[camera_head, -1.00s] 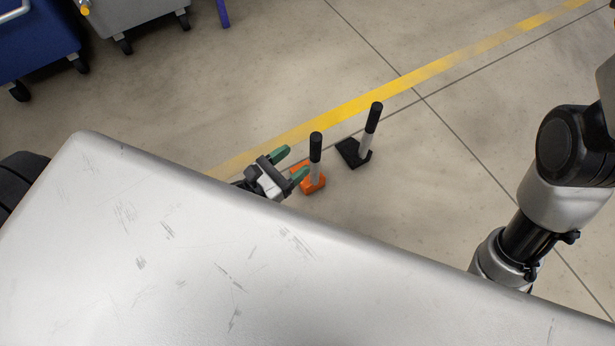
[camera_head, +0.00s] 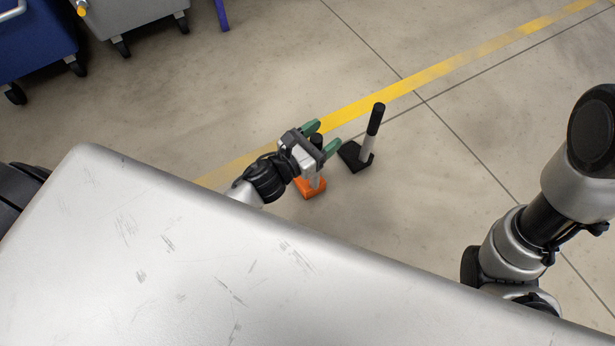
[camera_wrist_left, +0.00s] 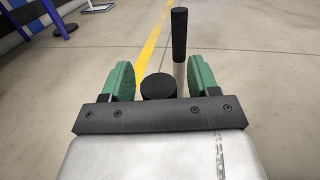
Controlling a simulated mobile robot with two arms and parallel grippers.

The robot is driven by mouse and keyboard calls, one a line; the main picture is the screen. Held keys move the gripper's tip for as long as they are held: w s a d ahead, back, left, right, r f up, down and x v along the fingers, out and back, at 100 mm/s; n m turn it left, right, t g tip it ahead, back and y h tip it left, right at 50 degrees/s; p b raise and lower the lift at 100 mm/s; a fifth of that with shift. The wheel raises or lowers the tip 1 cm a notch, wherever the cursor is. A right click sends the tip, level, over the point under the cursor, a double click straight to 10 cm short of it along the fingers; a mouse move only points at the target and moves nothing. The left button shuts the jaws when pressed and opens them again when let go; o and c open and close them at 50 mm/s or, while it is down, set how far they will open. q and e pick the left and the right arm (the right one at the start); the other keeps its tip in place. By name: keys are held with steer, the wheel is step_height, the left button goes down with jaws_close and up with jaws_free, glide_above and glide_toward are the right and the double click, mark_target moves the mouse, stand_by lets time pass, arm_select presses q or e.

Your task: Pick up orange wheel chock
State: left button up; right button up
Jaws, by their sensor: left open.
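The orange wheel chock (camera_head: 311,189) stands on the floor, with an upright handle that has a black grip (camera_head: 316,140). My left gripper (camera_head: 323,137) is open, with green finger pads on either side of the handle's top in the head view. In the left wrist view the round black top of a handle (camera_wrist_left: 158,87) shows between the two green fingers (camera_wrist_left: 160,82). I cannot tell whether the fingers touch it. The gripper hides part of the handle. My right arm shows at the right, but its gripper is out of view.
A black wheel chock (camera_head: 356,156) with its own tall handle (camera_head: 376,119) stands close by on the right. A yellow line (camera_head: 420,75) crosses the floor behind. A blue cart (camera_head: 38,45) and a grey cart (camera_head: 125,15) stand at the back left. Much of the floor is clear.

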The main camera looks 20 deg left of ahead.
arm_select(q)
jaws_close()
steer(key=shift+r, duration=0.1)
